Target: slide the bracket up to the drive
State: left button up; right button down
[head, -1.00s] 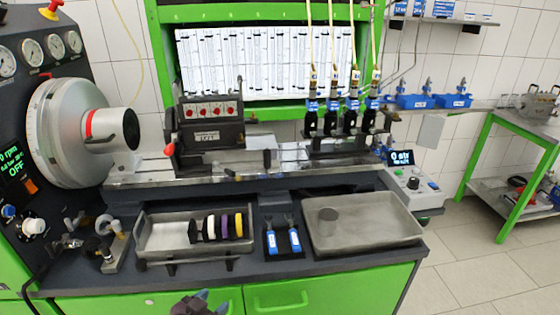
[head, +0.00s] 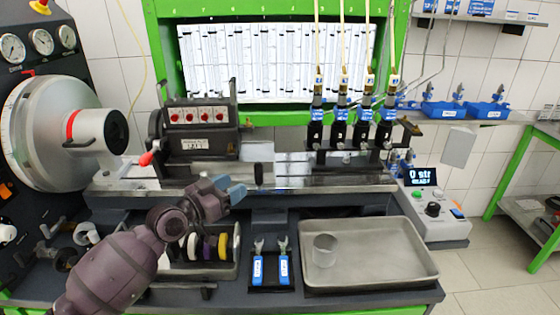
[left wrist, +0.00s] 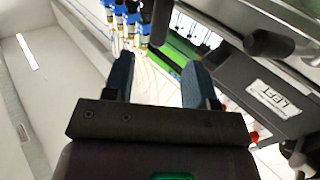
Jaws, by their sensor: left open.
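The bracket (head: 200,135) is a dark grey block with several red knobs and a red-tipped lever, standing on the bench rails. It also shows in the left wrist view (left wrist: 270,75), close on the right with a white label. The drive (head: 60,130) is the big silver drum with a red-banded hub at the left. A gap of bare rail lies between hub and bracket. My left gripper (head: 232,190) is open and empty, in front of the bracket's lower right. In the left wrist view its two blue fingers (left wrist: 160,85) are apart with nothing between them.
A black upright handle (head: 259,174) stands on the rail right of the bracket. Several injectors (head: 340,130) hang farther right. In front are a tray with coloured discs (head: 222,246), two blue-handled tools (head: 270,270) and a metal tray (head: 400,272) with a cup.

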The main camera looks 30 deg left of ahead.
aim_at(260, 171)
pick_arm(q)
jog(key=shift+x, duration=1.1)
jog(key=x, duration=0.7)
jog(key=shift+w+p, duration=0.3)
jog(key=shift+w+d, duration=0.15)
jog(key=shift+w, duration=0.5)
pick_arm(e)
jog(key=shift+w+r, duration=0.1)
jog(key=shift+r, duration=0.3)
pick_arm(q)
grip_shut()
pick_arm(e)
jog(key=shift+s+d+f, duration=0.15)
jog(key=shift+s+f, duration=0.3)
jog(key=shift+s, duration=0.15)
